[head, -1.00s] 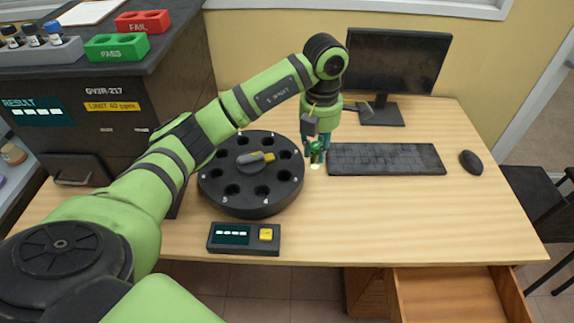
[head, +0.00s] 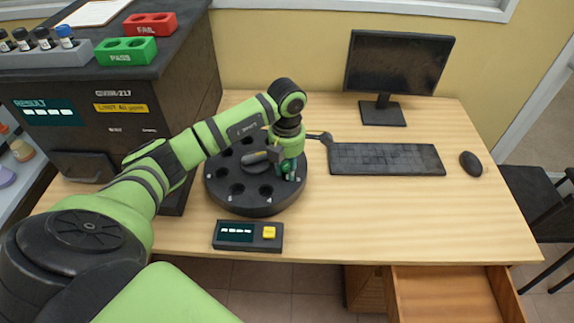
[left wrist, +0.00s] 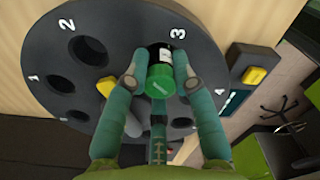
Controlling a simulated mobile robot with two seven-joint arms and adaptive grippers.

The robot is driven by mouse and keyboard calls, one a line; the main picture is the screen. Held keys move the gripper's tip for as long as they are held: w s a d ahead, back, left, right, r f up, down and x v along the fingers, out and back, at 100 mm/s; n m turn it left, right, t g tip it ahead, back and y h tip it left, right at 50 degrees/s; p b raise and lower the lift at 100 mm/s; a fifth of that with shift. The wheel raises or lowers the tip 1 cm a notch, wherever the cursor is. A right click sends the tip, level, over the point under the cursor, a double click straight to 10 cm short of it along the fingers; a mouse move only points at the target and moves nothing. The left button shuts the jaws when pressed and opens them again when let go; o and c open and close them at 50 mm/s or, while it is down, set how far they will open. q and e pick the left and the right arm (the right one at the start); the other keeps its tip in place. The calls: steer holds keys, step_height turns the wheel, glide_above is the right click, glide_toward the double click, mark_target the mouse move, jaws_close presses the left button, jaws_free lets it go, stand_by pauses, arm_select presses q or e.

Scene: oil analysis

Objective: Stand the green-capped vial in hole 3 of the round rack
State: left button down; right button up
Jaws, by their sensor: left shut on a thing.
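The round rack (head: 250,208) lies on the desk, black with numbered holes and a grey and yellow piece on its centre. My left gripper (head: 290,172) is over the rack's right side, pointing down. In the left wrist view its fingers (left wrist: 158,75) are shut on the green-capped vial (left wrist: 161,79), one on each side, with the cap facing the camera. The vial is at the number 3 (left wrist: 178,33) on the rack (left wrist: 115,22). The vial and fingers cover hole 3, so I cannot tell whether the vial's lower end is inside it.
A small control box (head: 248,236) with a yellow button stands in front of the rack. A keyboard (head: 386,159), monitor (head: 398,70) and mouse (head: 471,164) are to the right. A dark analyser (head: 130,95) stands at the left. The desk's front right is clear.

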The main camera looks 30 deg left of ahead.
mark_target(287, 165)
arm_select(q)
steer(key=shift+f, duration=0.2)
steer(key=c, duration=1)
jaws_free()
steer(key=shift+r, duration=0.1)
steer(key=shift+r, duration=0.3)
steer(key=shift+r+b, duration=1.1)
steer(key=shift+r, duration=4.75)
